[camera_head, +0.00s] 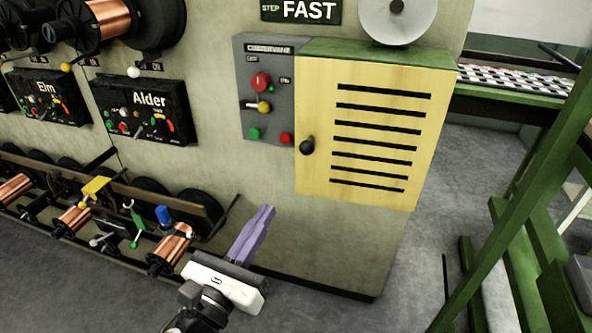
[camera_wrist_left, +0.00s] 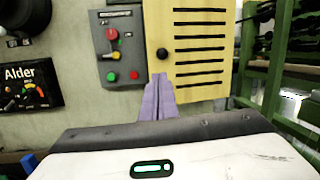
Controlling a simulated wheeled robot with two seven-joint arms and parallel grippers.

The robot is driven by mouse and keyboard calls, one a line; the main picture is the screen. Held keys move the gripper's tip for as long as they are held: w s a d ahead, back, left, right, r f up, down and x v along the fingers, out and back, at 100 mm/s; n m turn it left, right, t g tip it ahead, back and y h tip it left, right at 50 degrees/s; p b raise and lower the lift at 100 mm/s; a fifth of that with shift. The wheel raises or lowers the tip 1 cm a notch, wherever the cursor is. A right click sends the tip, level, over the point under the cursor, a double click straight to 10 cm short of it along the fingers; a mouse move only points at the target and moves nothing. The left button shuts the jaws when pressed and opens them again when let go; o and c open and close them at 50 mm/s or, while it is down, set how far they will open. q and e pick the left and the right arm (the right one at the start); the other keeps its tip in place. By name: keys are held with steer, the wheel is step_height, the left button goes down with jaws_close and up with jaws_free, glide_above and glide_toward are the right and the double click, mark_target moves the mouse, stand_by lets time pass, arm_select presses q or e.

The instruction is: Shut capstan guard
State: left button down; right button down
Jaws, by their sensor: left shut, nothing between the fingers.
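The capstan guard is a yellow slotted panel (camera_head: 375,125) with a black knob (camera_head: 307,146) at its left edge. It sits below a green top (camera_head: 380,52) on the machine front and also shows in the left wrist view (camera_wrist_left: 203,45). I cannot tell whether a small gap stands behind its edge. My left gripper (camera_head: 265,212) has purple fingers held together and empty, below and left of the knob, apart from the guard. In the left wrist view its fingertips (camera_wrist_left: 158,82) point toward the panel's lower left. My right gripper is not in view.
A grey control box (camera_head: 265,95) with red, yellow and green controls adjoins the guard's left. Copper spools (camera_head: 170,248) and small levers line the low rack at left. A green frame (camera_head: 515,210) stands at right. Grey floor lies open between.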

arm_select(q)
steer(key=m, duration=0.1)
steer(key=p, duration=0.2)
glide_toward(303, 153)
steer(key=x, duration=0.6)
steer(key=shift+w+d+r, duration=0.1)
steer(key=shift+w, duration=0.15)
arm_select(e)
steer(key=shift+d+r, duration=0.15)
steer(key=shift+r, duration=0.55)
